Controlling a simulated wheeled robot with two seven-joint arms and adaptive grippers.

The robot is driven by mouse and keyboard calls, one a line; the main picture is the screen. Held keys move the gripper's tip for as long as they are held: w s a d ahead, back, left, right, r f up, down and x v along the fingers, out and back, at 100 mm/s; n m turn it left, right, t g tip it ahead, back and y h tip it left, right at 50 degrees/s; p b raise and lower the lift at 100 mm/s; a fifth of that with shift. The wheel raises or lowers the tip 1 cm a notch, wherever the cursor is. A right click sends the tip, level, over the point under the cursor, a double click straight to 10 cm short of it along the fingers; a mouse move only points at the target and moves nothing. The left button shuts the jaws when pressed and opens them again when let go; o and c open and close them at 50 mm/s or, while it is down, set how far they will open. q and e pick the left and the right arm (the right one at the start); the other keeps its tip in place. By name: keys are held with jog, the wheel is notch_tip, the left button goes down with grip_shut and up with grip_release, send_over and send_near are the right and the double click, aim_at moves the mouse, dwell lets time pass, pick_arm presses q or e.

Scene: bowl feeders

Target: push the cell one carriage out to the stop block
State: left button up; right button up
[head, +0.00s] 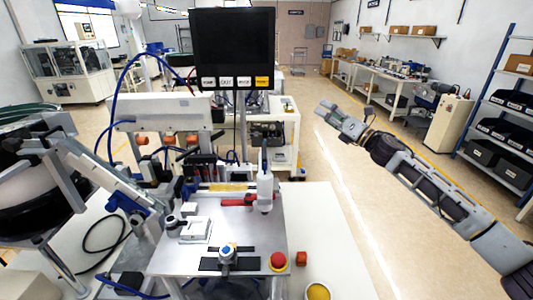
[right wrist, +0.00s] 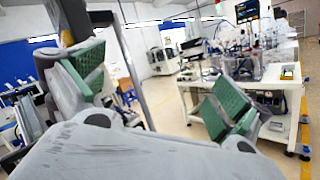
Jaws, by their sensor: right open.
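Cell one appears to be the bench station in the middle of the head view, with a grey metal plate (head: 175,262) on a white table. I cannot tell for sure which part is the carriage or the stop block. A pale block-shaped fixture (head: 195,229) sits on the plate's left, and a red part (head: 238,200) lies near its back. A dark strip with a blue-topped knob (head: 227,253) is at the front. My right gripper (head: 338,117) is open and empty, over the aisle right of the station. Its green finger pads stand wide apart in the right wrist view (right wrist: 155,92). My left gripper is not seen.
A monitor (head: 234,48) stands behind the plate. A white upright unit (head: 264,186) rises at the plate's back right. A red button (head: 278,261) and a yellow-topped cup (head: 318,291) are near the front. The table's right side (head: 325,225) is clear. A blue shelf rack (head: 497,125) stands far right.

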jog(key=s+a+f+n+g+y, duration=0.3)
jog(key=s+a+n+g+y, duration=0.15)
jog(key=s+n+g, duration=0.35)
jog(key=n+g, duration=0.8)
send_near(264, 150)
jog(key=d, duration=0.4)
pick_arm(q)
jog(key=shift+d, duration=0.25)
pick_arm(e)
jog(key=shift+s+f+h, duration=0.15)
jog(key=shift+s+h, duration=0.1)
jog(key=shift+a, duration=0.15)
jog(key=a+p, duration=0.3)
jog(key=a, duration=0.9)
jog(key=shift+a, duration=0.1)
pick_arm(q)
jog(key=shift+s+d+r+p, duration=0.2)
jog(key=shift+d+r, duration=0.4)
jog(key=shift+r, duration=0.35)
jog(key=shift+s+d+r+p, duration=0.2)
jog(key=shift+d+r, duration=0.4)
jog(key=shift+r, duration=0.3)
pick_arm(e)
jog(key=shift+a, duration=0.7)
jog(key=shift+c, duration=0.4)
